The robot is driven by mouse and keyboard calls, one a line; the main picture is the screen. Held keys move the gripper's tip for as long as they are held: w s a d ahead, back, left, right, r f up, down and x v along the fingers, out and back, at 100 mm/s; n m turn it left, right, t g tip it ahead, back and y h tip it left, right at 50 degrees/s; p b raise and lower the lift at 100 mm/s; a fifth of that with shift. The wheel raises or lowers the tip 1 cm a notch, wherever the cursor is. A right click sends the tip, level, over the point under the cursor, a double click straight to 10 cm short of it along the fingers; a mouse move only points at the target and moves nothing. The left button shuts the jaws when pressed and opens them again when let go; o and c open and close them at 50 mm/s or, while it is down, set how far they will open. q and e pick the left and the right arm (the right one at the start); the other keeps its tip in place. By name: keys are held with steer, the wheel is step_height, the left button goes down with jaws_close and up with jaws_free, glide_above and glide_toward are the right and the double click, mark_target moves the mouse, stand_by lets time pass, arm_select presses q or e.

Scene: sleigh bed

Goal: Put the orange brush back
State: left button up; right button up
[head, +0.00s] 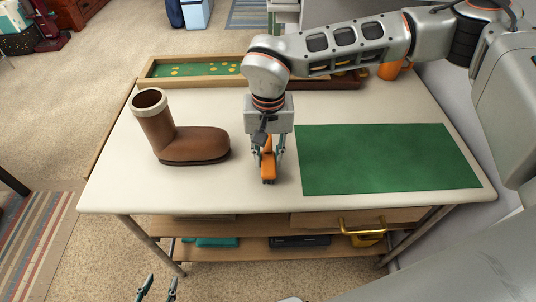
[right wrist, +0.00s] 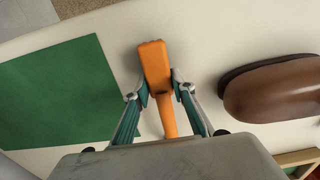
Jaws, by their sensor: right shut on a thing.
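The orange brush (head: 268,170) is at the middle of the white table (head: 200,193), between the boot and the green mat. It also shows in the right wrist view (right wrist: 155,64), its wider block end pointing away from my gripper. My right gripper (head: 267,151) points down and is shut on the brush, one finger on each side. I cannot tell whether the brush touches the tabletop. My left gripper (head: 161,282) is at the bottom edge, in front of the table, with its fingers apart and empty.
A brown boot (head: 190,142) stands left of the brush. A green mat (head: 385,157) lies to the right. Behind are a green-lined wooden tray (head: 190,69), a dark tray (head: 345,82) and an orange mug (head: 390,71). Shelves (head: 265,245) sit below.

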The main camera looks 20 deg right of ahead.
steer(key=shift+f, duration=0.6)
steer(key=o, duration=1.2)
steer(key=shift+o, duration=0.2)
steer(key=shift+r, duration=0.2)
step_height(320, 180, up, 12)
steer(key=shift+f, duration=0.15)
